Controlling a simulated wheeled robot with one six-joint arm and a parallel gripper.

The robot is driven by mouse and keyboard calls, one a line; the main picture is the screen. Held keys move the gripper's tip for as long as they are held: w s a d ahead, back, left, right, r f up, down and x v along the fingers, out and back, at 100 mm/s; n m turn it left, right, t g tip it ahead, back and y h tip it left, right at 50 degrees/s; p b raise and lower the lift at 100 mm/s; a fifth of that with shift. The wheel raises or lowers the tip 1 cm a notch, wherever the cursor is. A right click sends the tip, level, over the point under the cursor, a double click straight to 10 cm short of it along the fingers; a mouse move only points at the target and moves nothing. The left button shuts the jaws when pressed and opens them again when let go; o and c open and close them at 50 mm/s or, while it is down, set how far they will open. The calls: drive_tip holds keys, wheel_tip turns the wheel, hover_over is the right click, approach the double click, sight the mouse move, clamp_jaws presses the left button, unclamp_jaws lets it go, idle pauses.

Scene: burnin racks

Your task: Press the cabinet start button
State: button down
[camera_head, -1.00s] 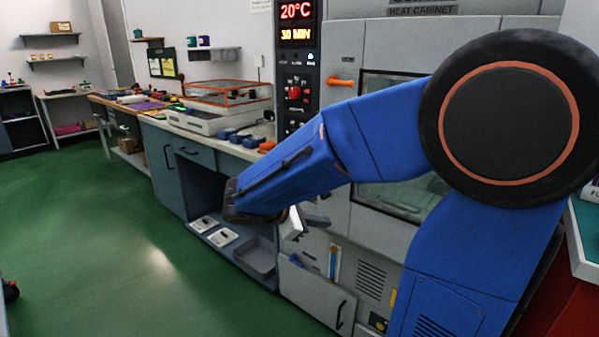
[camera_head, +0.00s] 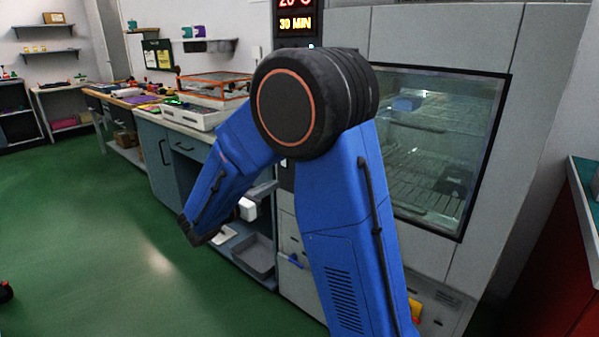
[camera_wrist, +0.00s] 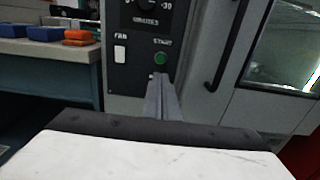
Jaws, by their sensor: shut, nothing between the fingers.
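The heat cabinet (camera_head: 440,40) stands right of centre in the head view, with a window in its door. In the wrist view its dark control panel (camera_wrist: 118,62) carries a green start button (camera_wrist: 160,58) under the word START, beside a white FAN switch (camera_wrist: 120,53). My gripper (camera_wrist: 158,78) is shut and empty. Its fingertips appear just below the green button; I cannot tell whether they touch the panel. In the head view my arm hides the lower panel and the button, and the fingers cannot be made out.
A workbench (camera_head: 172,122) with an orange-framed box (camera_head: 215,85) stands left of the cabinet. Blue and orange items (camera_wrist: 75,36) lie near the bench edge. A grey bin (camera_head: 255,258) sits low beside the cabinet. A red unit (camera_head: 560,240) stands at right.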

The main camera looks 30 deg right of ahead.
drive_tip(key=x, duration=1.4)
idle(0.4)
drive_tip(key=shift+w+d+r, duration=0.1)
drive_tip(key=shift+w+d, duration=0.15)
drive_tip(key=shift+d, duration=0.4)
drive_tip(key=v, duration=1.4)
drive_tip(key=shift+a, duration=0.2)
